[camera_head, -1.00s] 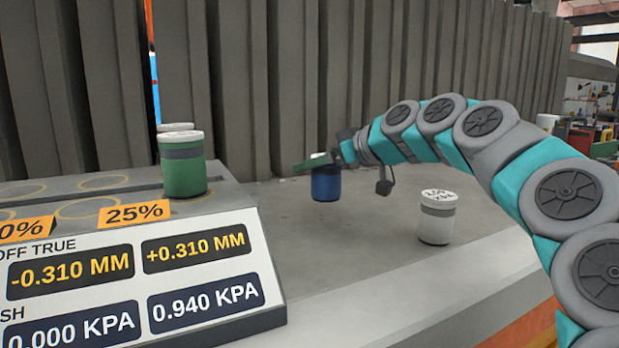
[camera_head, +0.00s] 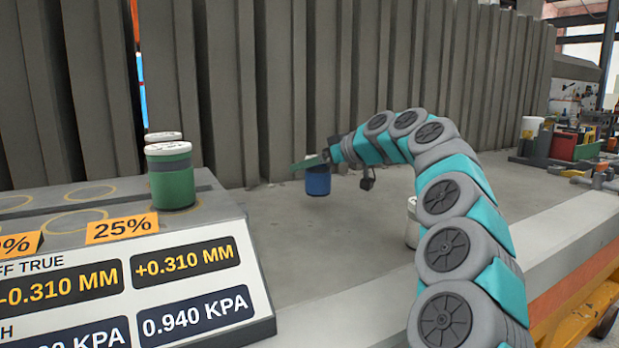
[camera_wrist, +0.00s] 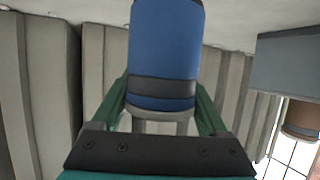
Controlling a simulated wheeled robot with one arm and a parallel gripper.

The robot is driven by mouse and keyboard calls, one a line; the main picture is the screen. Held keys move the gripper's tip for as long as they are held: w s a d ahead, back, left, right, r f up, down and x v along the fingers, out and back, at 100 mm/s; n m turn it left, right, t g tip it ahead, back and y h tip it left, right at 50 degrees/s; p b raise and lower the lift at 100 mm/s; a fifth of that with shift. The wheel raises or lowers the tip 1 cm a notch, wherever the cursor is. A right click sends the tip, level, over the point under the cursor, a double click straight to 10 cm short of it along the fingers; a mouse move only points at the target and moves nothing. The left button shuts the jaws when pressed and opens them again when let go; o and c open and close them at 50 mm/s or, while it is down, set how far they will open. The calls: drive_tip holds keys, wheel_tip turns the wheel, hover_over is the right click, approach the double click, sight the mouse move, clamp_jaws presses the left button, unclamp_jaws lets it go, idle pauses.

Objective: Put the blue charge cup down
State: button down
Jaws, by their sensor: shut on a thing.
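The blue charge cup (camera_head: 318,182) is a small blue cylinder with a dark band and a pale lid. My gripper (camera_head: 312,163) is shut on it near its lid end, in front of the grey ribbed panels. In the wrist view the cup (camera_wrist: 165,45) fills the upper middle, between the two green fingers of my gripper (camera_wrist: 165,105). In the head view the cup hangs upright low over the grey surface. I cannot tell whether its base touches the surface.
A white-lidded grey cup (camera_head: 412,225) is partly hidden behind my arm. The grey surface (camera_head: 310,240) between is bare. Tall grey panels (camera_head: 300,80) stand behind.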

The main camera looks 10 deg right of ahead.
sight(329, 172)
drive_tip(key=shift+w, duration=0.15)
drive_tip(key=shift+f, duration=1.75)
drive_tip(key=shift+f, duration=0.1)
drive_tip(key=shift+f, duration=0.15)
unclamp_jaws()
drive_tip(key=shift+r, duration=0.3)
drive_tip(key=v, duration=0.7)
drive_tip(key=shift+s+d+b, duration=0.1)
drive_tip(key=shift+s+b, duration=0.2)
drive_tip(key=shift+b, duration=0.1)
